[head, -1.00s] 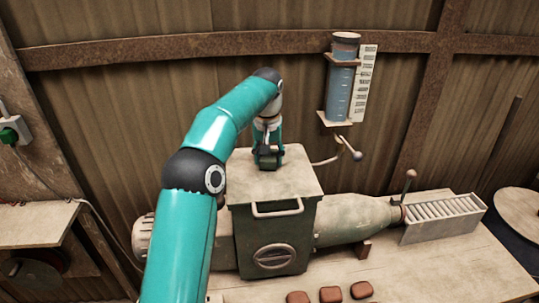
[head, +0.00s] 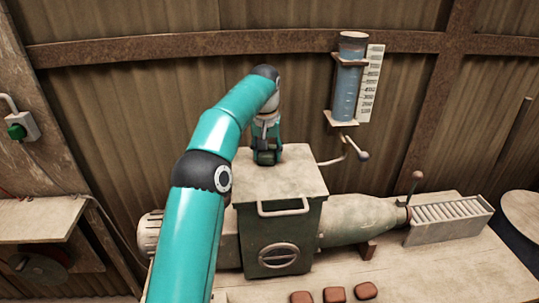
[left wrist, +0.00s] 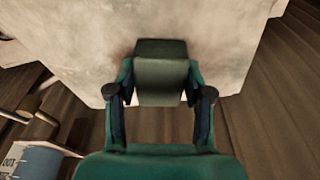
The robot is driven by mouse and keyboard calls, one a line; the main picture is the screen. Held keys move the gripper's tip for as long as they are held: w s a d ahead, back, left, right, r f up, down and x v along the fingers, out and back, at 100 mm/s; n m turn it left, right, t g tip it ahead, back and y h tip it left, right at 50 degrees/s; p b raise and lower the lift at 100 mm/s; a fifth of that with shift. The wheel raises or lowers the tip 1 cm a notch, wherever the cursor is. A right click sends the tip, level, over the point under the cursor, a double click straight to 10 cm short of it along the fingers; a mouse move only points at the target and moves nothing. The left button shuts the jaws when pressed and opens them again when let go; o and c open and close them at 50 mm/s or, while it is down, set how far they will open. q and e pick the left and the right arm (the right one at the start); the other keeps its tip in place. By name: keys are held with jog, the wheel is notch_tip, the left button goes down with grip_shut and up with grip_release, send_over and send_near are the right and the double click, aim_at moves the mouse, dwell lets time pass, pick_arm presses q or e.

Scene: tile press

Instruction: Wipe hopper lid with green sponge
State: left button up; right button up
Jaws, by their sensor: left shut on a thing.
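The hopper lid (head: 300,178) is a pale, stained flat board on top of the dark green hopper (head: 275,243), with a handle (head: 284,208) at its front edge. My left gripper (head: 267,158) is over the lid's back part, pointing down. In the left wrist view my left gripper (left wrist: 160,95) is shut on the green sponge (left wrist: 160,70), a dark green block between its fingers. The sponge is at the lid's surface near the lid's edge; I cannot tell whether it touches. My right gripper is not in view.
A water cylinder (head: 347,88) with a scale hangs on the wall behind, and a lever (head: 357,150) sticks out below it. The press barrel (head: 365,220) runs right to a slatted tray (head: 450,220). Several brown tiles (head: 334,294) lie in front on the bench (head: 430,275).

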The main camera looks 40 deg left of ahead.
aim_at(270, 176)
pick_arm(q)
jog(key=shift+s+d+f+b, duration=0.3)
jog(key=shift+s+d+b, duration=0.45)
jog(key=shift+b, duration=0.4)
jog(key=shift+s+d+b, duration=0.25)
jog(key=shift+d+b, duration=0.15)
jog(key=shift+d, duration=0.15)
jog(key=shift+s+d+f+b, duration=0.1)
jog(key=shift+s+d+b, duration=0.45)
jog(key=shift+b, duration=0.3)
jog(key=shift+s+d+r+b, duration=0.2)
jog(key=shift+s+d+b, duration=0.4)
jog(key=shift+d, duration=0.2)
jog(key=shift+r, duration=0.1)
